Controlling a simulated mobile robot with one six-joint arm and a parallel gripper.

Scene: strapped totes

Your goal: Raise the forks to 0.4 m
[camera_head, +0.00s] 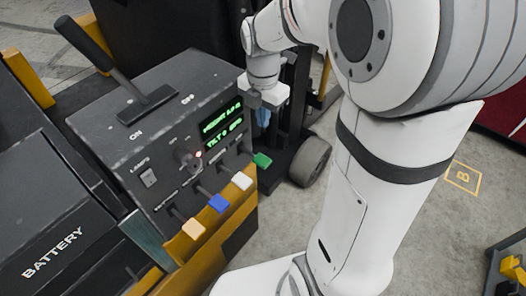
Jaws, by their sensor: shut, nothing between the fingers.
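A dark control box (160,135) fills the left middle. Its front has a green display (222,126) with two lines, apparently height and tilt; the height digits are too small to read surely. The forks are not in view.
A black handle (88,45) rises from the box top by ON and OFF marks. A small red light (198,154) glows on the front. A battery cover (55,250) lies at lower left. A dark wheel (311,162) stands behind my arm.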

